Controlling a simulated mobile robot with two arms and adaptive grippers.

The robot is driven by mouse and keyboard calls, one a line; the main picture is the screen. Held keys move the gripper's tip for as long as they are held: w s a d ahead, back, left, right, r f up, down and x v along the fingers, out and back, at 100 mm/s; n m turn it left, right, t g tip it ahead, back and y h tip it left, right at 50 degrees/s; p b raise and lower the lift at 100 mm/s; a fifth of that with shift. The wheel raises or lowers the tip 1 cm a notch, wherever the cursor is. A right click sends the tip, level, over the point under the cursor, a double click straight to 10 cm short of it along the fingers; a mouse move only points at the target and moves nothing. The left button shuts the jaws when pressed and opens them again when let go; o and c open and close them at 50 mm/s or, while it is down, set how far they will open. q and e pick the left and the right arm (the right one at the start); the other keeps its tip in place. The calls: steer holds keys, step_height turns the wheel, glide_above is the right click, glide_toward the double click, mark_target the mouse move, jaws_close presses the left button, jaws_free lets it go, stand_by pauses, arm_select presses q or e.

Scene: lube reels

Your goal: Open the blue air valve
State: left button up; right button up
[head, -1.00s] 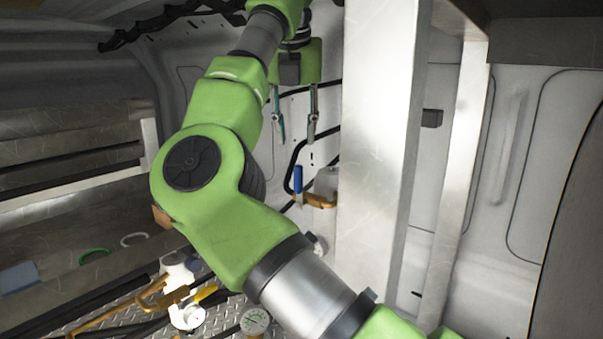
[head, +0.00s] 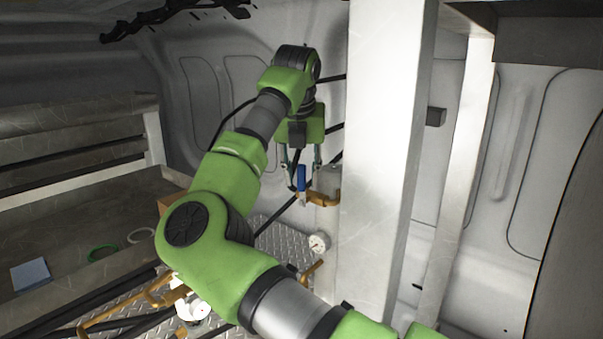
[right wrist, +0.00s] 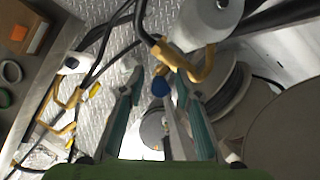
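The blue air valve handle (head: 301,178) stands upright on a brass fitting (head: 322,198) beside the white column. In the right wrist view the blue handle (right wrist: 160,87) shows end-on between the fingers, with the brass pipe (right wrist: 198,66) just above and right of it. My right gripper (head: 303,176) points down, open, with its two fingers to either side of the top of the handle in the head view. My left gripper is out of view.
A grey cylinder (head: 328,183) stands right behind the fitting, close to the white column (head: 385,130). A pressure gauge (head: 319,242) sits below. Black hoses run behind the gripper.

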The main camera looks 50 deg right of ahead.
jaws_close()
steer(key=shift+w+r+p, duration=0.1)
steer(key=shift+r+p, duration=0.1)
steer(key=shift+p, duration=0.25)
steer(key=shift+w+a+f+n+g+h+p, duration=0.1)
steer(key=shift+w+f+n+g+p, duration=0.1)
steer(key=shift+w+g+p, duration=0.5)
steer(key=shift+w+d+f+n+g+h+p, duration=0.15)
steer(key=shift+w+g+p, duration=0.2)
steer(key=shift+g, duration=0.75)
steer(key=shift+w+a+f+n+g+h+p, duration=0.1)
steer(key=shift+w+a+f+g+p, duration=0.2)
steer(key=shift+w+g, duration=0.45)
steer(key=shift+s+d+r, duration=0.1)
steer(key=shift+s+d, duration=0.05)
jaws_free()
